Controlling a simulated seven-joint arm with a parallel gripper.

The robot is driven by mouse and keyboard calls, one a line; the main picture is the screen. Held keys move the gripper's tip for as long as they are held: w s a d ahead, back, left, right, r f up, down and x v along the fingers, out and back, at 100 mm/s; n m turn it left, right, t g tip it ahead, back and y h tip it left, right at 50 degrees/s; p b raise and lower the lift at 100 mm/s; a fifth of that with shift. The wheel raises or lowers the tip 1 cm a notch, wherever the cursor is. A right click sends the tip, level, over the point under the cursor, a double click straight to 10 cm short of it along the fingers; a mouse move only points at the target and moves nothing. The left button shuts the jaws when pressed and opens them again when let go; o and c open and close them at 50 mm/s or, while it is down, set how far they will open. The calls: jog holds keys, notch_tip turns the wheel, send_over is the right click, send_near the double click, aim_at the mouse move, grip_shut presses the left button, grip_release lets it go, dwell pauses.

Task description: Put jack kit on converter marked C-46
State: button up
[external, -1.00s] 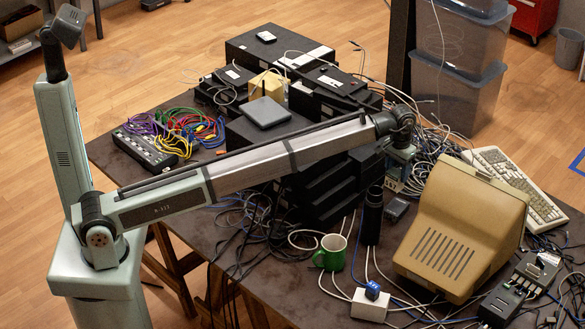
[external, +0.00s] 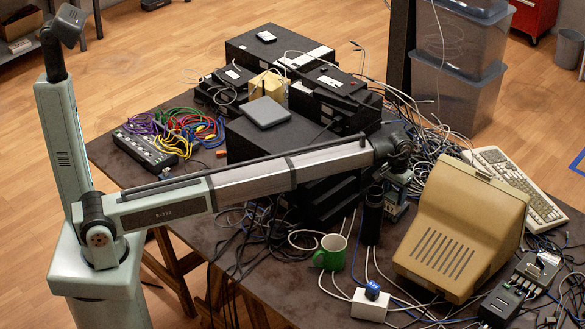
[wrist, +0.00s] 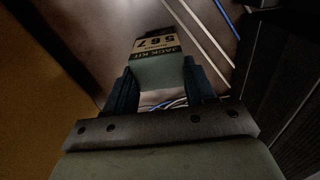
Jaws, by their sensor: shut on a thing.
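My gripper (external: 397,190) hangs from the arm's end between the black equipment stack and the beige monitor, low over the table. In the wrist view, its two dark fingers (wrist: 161,88) are shut on the jack kit (wrist: 157,48), a small box with a tan and black label reading "JACK KIT 567". In the external view the kit is small and partly hidden, and I cannot tell whether its underside touches anything. A small dark grey box sits at the gripper's lower end, mostly hidden. I cannot read a C-46 mark on any device.
A dark upright cylinder (external: 373,215) stands close left of my gripper. The beige monitor (external: 448,235) is close on the right, and the black stack (external: 330,195) is on the left. Loose cables lie around.

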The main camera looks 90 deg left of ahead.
aim_at(394, 195)
jog(key=shift+f, duration=0.15)
jog(key=o, duration=1.2)
notch_tip(394, 195, up, 12)
jog(key=shift+r, duration=0.2)
